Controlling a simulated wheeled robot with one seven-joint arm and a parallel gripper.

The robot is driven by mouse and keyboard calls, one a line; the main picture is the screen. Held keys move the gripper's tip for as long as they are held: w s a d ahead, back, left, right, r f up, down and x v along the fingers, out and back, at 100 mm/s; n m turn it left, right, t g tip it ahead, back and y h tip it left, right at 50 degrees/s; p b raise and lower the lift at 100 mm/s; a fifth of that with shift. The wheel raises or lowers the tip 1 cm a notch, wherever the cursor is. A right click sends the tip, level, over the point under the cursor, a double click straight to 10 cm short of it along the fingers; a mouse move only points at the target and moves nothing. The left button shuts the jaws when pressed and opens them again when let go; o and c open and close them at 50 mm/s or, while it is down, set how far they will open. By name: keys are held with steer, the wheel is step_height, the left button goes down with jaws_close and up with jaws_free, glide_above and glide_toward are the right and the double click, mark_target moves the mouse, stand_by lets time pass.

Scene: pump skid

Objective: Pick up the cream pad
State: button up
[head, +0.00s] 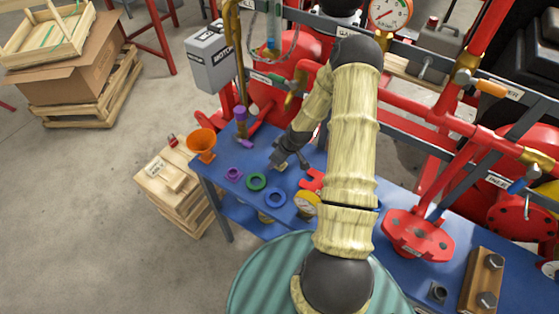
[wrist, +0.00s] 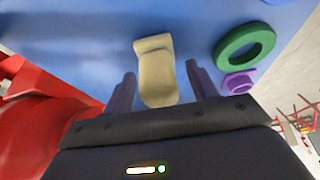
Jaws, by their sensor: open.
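The cream pad (wrist: 156,72) shows in the wrist view as a short, pale piece with a bent upper end, on or just above the blue surface. My gripper (wrist: 160,69) is open, with one dark finger on each side of the pad. Gaps show between the pad and both fingers, so it is not gripped. In the head view my gripper (head: 290,160) is low over the blue bench (head: 222,181), and I cannot make out the pad there.
A gauge (head: 306,202) and a red part (head: 312,180) are near on the right. Red pipework lies behind.

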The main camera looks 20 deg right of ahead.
steer(key=shift+c, duration=0.2)
steer(key=c, duration=0.9)
steer(key=shift+r+b, duration=0.4)
steer(key=shift+r, duration=0.3)
step_height(320, 180, up, 2)
steer(key=shift+b, duration=0.5)
steer(key=s+a+b, duration=0.1)
steer(key=s+a, duration=0.2)
steer(key=a, duration=0.1)
steer(key=s+a+b, duration=0.2)
steer(key=s+a, duration=0.1)
steer(key=a, duration=0.2)
steer(key=s+a+b, duration=0.2)
steer(key=s+a, duration=0.1)
steer(key=a, duration=0.2)
steer(key=shift+s+a, duration=0.1)
steer(key=shift+s, duration=0.05)
steer(key=shift+s+a+r+b, duration=0.1)
steer(key=shift+s+a+b, duration=0.2)
steer(key=shift+a, duration=0.15)
